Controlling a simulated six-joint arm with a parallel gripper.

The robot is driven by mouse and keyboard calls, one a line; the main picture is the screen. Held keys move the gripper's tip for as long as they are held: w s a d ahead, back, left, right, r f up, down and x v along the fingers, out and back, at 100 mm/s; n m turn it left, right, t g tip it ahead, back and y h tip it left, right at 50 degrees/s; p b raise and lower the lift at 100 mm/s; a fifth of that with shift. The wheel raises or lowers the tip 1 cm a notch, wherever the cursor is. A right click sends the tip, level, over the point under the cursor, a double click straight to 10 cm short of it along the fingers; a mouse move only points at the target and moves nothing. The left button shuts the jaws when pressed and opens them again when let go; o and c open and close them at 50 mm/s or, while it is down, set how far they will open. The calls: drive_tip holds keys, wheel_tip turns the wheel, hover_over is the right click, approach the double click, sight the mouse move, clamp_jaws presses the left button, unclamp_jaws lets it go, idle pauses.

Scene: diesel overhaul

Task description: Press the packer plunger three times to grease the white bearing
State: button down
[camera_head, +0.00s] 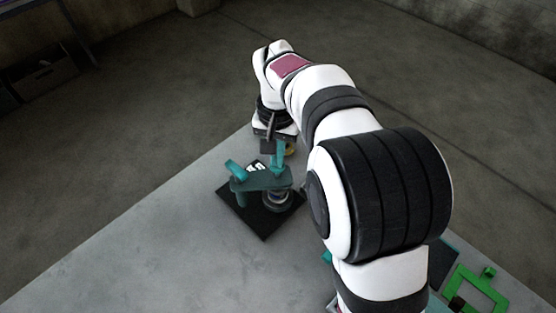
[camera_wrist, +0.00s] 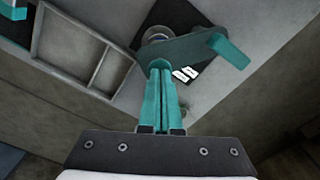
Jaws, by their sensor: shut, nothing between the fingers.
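The grease packer stands on a black base plate (camera_head: 243,219), with a teal arm (camera_head: 258,182) reaching over a round, pale-rimmed part (camera_head: 276,199). Whether that part is the white bearing I cannot tell. In the wrist view the teal arm (camera_wrist: 190,48) crosses above the round part (camera_wrist: 156,34), mostly hidden. My gripper (camera_head: 277,171) has teal fingers and is at the right end of the arm. It also shows in the wrist view (camera_wrist: 160,66), shut and empty, its tips near the arm's end; contact is unclear. The plunger is not clearly distinguishable.
Two white labels (camera_wrist: 185,73) lie on the base plate. A grey divided tray (camera_wrist: 82,48) shows in the wrist view. A green frame (camera_head: 478,292) lies at the lower right. The grey table (camera_head: 130,240) is clear to the left of the packer.

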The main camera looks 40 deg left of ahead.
drive_tip(key=shift+f, duration=0.55)
drive_tip(key=shift+r, duration=1.55)
drive_tip(key=shift+r, duration=2.5)
drive_tip(key=shift+r, duration=0.1)
wheel_tip(320, 180, up, 4)
drive_tip(key=shift+f, duration=0.1)
